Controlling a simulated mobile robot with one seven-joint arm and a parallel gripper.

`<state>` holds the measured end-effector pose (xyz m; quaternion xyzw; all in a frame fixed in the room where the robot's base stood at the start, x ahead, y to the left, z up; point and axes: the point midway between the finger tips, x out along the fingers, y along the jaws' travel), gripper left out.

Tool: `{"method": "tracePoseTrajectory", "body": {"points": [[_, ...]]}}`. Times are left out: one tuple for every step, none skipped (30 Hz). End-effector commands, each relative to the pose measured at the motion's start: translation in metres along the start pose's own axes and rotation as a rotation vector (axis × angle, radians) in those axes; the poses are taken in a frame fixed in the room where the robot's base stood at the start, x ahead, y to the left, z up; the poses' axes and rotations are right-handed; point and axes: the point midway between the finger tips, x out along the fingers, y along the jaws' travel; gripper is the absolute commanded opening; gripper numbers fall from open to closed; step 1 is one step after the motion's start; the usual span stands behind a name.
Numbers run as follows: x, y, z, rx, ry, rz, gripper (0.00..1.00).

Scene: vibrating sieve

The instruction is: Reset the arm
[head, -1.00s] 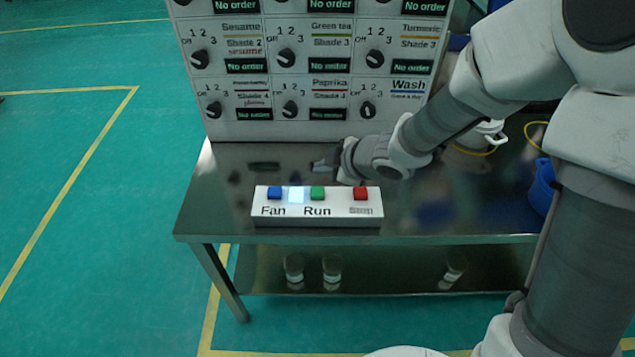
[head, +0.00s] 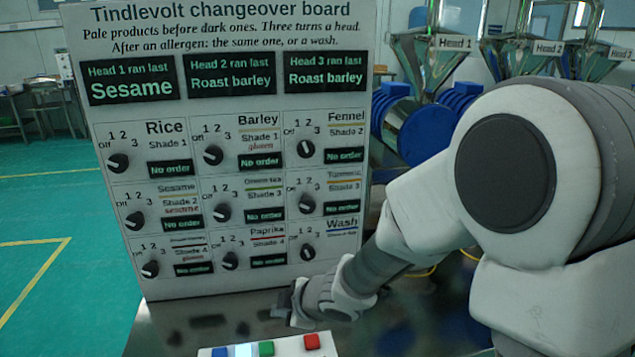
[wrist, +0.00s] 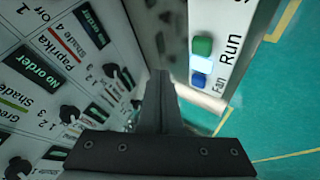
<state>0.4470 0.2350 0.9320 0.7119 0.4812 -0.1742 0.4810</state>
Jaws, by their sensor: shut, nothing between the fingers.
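My gripper (head: 290,300) is shut and empty in the head view, low in front of the changeover board (head: 385,20) and just above the button box (head: 290,348). In the wrist view its closed fingers (wrist: 160,85) point between the board on the left and the button box (wrist: 228,35) on the right. My arm reaches in from the right, bent, with the forearm slanting down to the left. The box's blue, green and red buttons show at the bottom of the head view.
The board carries several knobs and "No order" displays. A metal table (head: 150,325) is under the box. Metal hoppers (head: 425,55) and blue machine parts (head: 392,110) stand behind on the right. Open green floor (head: 40,225) lies to the left.

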Motion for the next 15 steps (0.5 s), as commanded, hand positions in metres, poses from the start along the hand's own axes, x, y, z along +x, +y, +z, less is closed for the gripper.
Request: {"method": "tracePoseTrajectory", "body": {"points": [[-0.019,0.017,0.005,0.033,-0.048,0.042,0.00],[-0.031,0.026,0.011,0.060,-0.081,0.066,0.00],[-0.048,0.037,0.019,0.103,-0.130,0.101,0.00],[-0.061,0.045,0.025,0.138,-0.166,0.128,0.00],[-0.075,0.053,0.031,0.175,-0.201,0.155,0.00],[-0.095,0.060,0.039,0.227,-0.246,0.188,0.00],[-0.109,0.066,0.045,0.269,-0.278,0.213,0.00],[-0.124,0.070,0.050,0.311,-0.308,0.237,0.00],[-0.143,0.074,0.056,0.367,-0.344,0.266,0.00],[-0.158,0.075,0.061,0.411,-0.370,0.287,0.00],[-0.172,0.076,0.065,0.458,-0.394,0.307,0.00],[-0.191,0.077,0.069,0.519,-0.422,0.333,0.00],[-0.205,0.076,0.072,0.566,-0.442,0.350,0.00],[-0.220,0.075,0.075,0.614,-0.460,0.367,0.00],[-0.237,0.072,0.078,0.680,-0.481,0.386,0.00]]}}
